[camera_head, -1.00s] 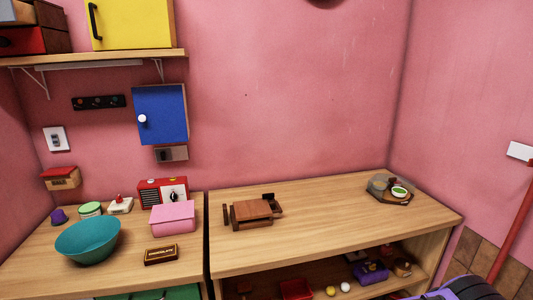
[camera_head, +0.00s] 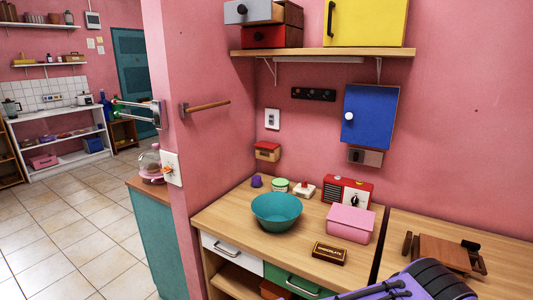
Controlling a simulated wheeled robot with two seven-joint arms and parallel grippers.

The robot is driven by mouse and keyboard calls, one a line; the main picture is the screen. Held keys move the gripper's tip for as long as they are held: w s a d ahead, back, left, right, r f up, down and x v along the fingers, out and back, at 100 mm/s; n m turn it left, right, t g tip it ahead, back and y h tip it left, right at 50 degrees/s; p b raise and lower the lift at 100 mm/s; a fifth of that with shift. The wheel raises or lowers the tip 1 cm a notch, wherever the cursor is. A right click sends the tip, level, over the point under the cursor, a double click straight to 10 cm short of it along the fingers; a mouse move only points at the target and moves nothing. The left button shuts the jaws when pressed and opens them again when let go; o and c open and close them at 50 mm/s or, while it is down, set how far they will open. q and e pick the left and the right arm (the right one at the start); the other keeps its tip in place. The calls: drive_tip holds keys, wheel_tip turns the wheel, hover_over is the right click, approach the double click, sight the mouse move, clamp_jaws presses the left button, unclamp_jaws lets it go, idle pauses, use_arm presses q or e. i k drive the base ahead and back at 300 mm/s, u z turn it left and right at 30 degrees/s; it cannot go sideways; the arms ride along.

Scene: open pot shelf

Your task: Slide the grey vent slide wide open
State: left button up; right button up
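A small wall vent (camera_head: 365,157) with what looks like a grey slide is mounted just below the blue cabinet. It is small in the view, and I cannot tell how far the slide is open. Neither of my grippers shows. A purple and black part, which looks like a link of my arm, enters at the bottom right, well below the vent and apart from it.
Below the vent stand a red radio-like box (camera_head: 347,192), a pink box (camera_head: 350,223) and a teal bowl (camera_head: 277,211) on the counter. The blue cabinet (camera_head: 370,117) hangs above. A wooden rail (camera_head: 208,106) sticks out at left. Open floor lies far left.

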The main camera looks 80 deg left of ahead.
sight(355, 155)
drive_tip(key=u, duration=2.45)
